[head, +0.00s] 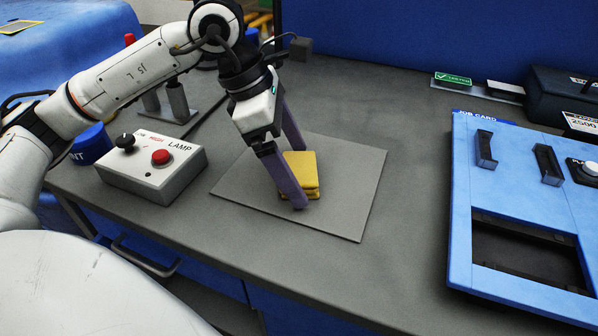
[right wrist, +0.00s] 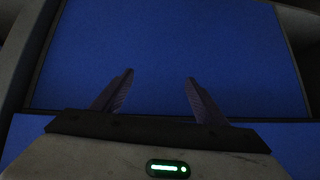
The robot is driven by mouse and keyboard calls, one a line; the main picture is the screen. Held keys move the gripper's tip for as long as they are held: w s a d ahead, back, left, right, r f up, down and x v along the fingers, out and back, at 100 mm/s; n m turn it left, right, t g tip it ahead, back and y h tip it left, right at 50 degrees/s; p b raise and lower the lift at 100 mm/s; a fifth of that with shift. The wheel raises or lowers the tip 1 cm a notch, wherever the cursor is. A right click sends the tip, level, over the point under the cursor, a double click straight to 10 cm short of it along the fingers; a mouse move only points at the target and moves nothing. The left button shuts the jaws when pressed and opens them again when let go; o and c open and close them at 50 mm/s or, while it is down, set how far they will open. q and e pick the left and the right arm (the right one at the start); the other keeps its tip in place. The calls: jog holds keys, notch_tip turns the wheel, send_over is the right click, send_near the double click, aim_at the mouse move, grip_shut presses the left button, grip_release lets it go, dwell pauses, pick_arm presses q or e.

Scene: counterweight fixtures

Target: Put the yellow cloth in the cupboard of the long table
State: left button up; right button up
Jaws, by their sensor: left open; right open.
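The yellow cloth (head: 306,170) is folded and lies on a thin grey mat (head: 350,180) on the long table (head: 405,190). My left gripper (head: 300,180) is open above the mat, with its purple fingers reaching down at the cloth. One finger passes in front of the cloth's left side and hides part of it; I cannot tell whether it touches. My right gripper (right wrist: 160,82) is open and empty in the right wrist view, in front of a plain blue panel (right wrist: 170,45). A dark handle (head: 145,258) shows on the table's blue front below the top.
A white lamp box (head: 150,172) with a red button stands left of the mat. A blue job-card panel (head: 510,190) with an opening lies at the right. A dark case (head: 560,95) stands at the back right. Bare tabletop lies between mat and panel.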

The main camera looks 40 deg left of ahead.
pick_arm(q)
jog(key=c, duration=1.1)
jog(key=shift+c, duration=0.2)
jog(key=shift+r, duration=0.15)
